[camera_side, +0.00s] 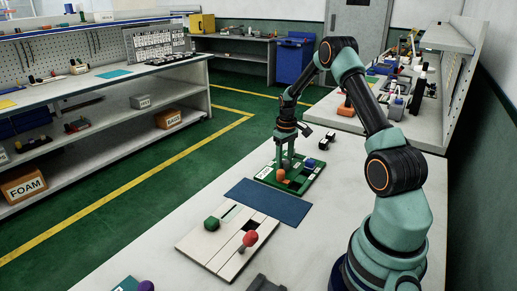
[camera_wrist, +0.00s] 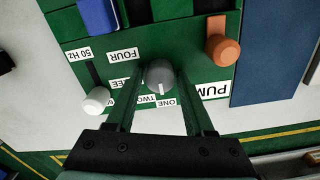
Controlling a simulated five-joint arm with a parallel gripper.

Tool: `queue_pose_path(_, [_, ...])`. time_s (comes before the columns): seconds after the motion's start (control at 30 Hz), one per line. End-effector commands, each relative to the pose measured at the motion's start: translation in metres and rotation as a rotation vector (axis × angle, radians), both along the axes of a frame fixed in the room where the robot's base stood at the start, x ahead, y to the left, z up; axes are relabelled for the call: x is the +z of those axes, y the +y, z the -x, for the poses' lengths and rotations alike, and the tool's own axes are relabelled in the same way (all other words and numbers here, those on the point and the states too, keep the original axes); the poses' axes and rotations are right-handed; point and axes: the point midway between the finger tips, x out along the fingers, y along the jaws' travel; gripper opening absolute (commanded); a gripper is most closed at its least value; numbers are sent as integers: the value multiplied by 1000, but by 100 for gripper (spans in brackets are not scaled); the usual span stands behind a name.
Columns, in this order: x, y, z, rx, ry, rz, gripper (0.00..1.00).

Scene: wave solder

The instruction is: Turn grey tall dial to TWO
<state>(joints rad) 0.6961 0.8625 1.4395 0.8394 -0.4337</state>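The grey tall dial (camera_wrist: 160,74) stands on a green panel (camera_wrist: 208,110), which also shows in the side view (camera_side: 299,192). The dial's white mark points toward the bottom of the wrist view, near the gap between the labels TWO (camera_wrist: 143,101) and ONE (camera_wrist: 168,103). FOUR (camera_wrist: 124,55) is readable at upper left; a label above TWO is partly hidden by a finger. My gripper (camera_wrist: 160,78) is open, with one finger on each side of the dial and small gaps showing. In the side view my gripper (camera_side: 286,164) points down over the panel, hiding the dial.
On the panel, an orange knob (camera_wrist: 222,50) stands right of the fingers, a white knob (camera_wrist: 97,101) left, and a blue block (camera_wrist: 98,15) beyond. A blue mat (camera_side: 268,202) and a pale board (camera_side: 217,253) with green and red knobs lie nearer the side camera.

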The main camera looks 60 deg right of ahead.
Motion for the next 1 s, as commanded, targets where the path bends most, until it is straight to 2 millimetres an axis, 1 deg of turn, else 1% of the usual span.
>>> queue_pose_path(0.03, [0, 0, 0, 0, 0, 0, 29])
queue_pose_path(0.07, [0, 0, 0, 0, 0, 0, 17])
queue_pose_path(0.1, [0, 0, 0, 0, 0, 0, 2])
queue_pose_path(0.13, [0, 0, 0, 0, 0, 0, 0])
queue_pose_path(0.37, [0, 0, 0, -14, 0, 0, 0])
queue_pose_path(0.57, [0, 0, 0, -91, 1, 0, 0])
queue_pose_path(1.0, [0, -1, 0, -428, 0, 0, 0])
